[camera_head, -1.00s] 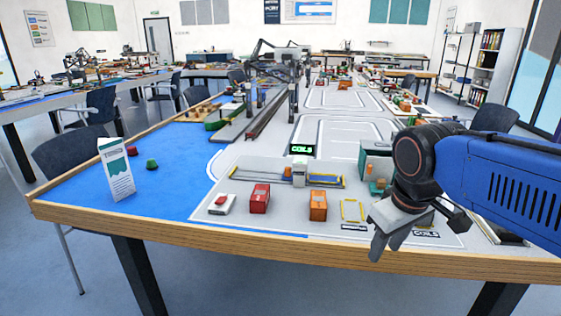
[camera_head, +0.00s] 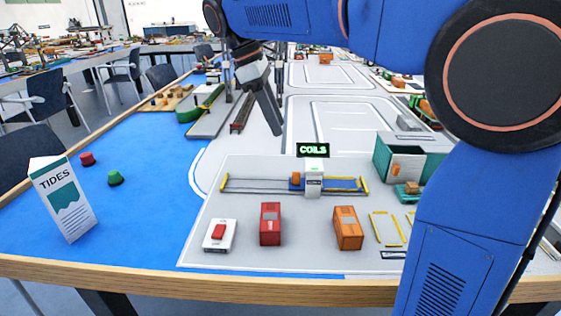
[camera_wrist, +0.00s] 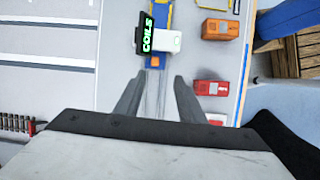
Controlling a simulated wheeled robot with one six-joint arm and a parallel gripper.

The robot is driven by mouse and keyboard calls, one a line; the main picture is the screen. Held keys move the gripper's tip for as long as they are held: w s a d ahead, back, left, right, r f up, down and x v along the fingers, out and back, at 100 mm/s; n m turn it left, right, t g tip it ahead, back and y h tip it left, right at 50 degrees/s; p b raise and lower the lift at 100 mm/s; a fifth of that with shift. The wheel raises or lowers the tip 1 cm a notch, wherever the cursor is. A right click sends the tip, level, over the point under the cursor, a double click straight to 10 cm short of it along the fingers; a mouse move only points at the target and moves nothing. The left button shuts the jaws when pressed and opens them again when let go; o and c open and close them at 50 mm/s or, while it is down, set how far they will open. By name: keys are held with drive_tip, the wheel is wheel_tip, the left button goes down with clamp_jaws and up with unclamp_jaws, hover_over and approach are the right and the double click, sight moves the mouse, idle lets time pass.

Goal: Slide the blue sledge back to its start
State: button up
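The blue sledge (camera_head: 340,183) lies on a low track with yellow ends, mostly right of a white gantry (camera_head: 313,180) that stands across it and hides part of it. A small orange block (camera_head: 295,178) sits at the gantry's left side. The sledge also shows at the top of the wrist view (camera_wrist: 157,14), beyond the white gantry (camera_wrist: 166,40). My gripper (camera_head: 266,106) is raised, up and left of the track in the head view. In the wrist view its fingers (camera_wrist: 160,76) are apart with nothing between them, pointing towards the track.
A lit COILS sign (camera_head: 312,150) stands behind the gantry. A red truck (camera_head: 270,224), an orange truck (camera_head: 348,228) and a white box with a red button (camera_head: 219,235) stand in front. A green container (camera_head: 400,158) is at the right; a TIDES card (camera_head: 65,198) at the left.

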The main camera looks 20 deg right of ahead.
sight(294, 173)
drive_tip(key=x, duration=0.5)
drive_tip(key=w+x, duration=0.1)
drive_tip(key=x, duration=1)
drive_tip(key=shift+w+a+f, duration=0.15)
drive_tip(key=shift+a+f, duration=0.1)
drive_tip(key=shift+f, duration=0.15)
clamp_jaws()
